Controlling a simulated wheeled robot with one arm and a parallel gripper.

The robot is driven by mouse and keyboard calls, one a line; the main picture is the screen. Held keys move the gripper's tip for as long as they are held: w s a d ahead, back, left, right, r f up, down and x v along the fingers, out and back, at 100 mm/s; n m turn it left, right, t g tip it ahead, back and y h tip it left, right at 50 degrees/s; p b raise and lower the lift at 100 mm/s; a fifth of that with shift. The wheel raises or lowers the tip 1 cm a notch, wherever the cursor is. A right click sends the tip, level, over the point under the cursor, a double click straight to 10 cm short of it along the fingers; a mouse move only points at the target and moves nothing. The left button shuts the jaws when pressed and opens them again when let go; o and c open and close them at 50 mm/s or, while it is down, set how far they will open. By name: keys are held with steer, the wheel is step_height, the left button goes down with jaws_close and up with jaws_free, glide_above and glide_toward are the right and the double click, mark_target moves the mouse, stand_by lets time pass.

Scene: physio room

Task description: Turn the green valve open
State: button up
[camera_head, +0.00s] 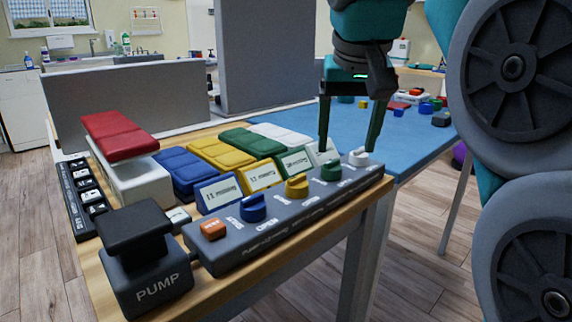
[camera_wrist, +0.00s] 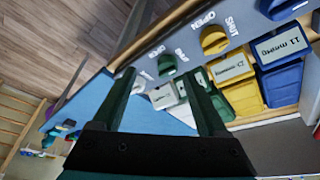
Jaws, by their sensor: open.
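The green valve (camera_head: 331,168) is a small round knob on the grey control panel (camera_head: 225,257), between the yellow valve (camera_head: 297,186) and the white valve (camera_head: 358,157). It also shows in the wrist view (camera_wrist: 167,65), ahead of the gap between my fingertips. My gripper (camera_head: 348,149) is open and empty, pointing down above the panel's far right end. In the head view its fingers appear on either side of the green and white valves. I see no contact. The wrist view shows both fingers spread (camera_wrist: 162,73). The green valve's pointer direction is too small to read.
A blue valve (camera_head: 252,207) and an orange button (camera_head: 214,229) are on the same panel. Small displays (camera_head: 294,163) stand behind the valves, with coloured pads behind them. A black PUMP block (camera_head: 147,271) stands at front left. A blue mat (camera_head: 410,140) with small blocks lies behind.

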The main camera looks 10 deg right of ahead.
mark_target(332, 162)
steer(key=w+f+b, duration=0.1)
steer(key=f+b, duration=0.1)
steer(key=w+a+f+b, duration=0.1)
steer(key=w+f+b, duration=0.1)
steer(key=shift+b, duration=0.3)
steer(key=shift+x, duration=1)
steer(key=shift+w+r, duration=0.1)
jaws_close()
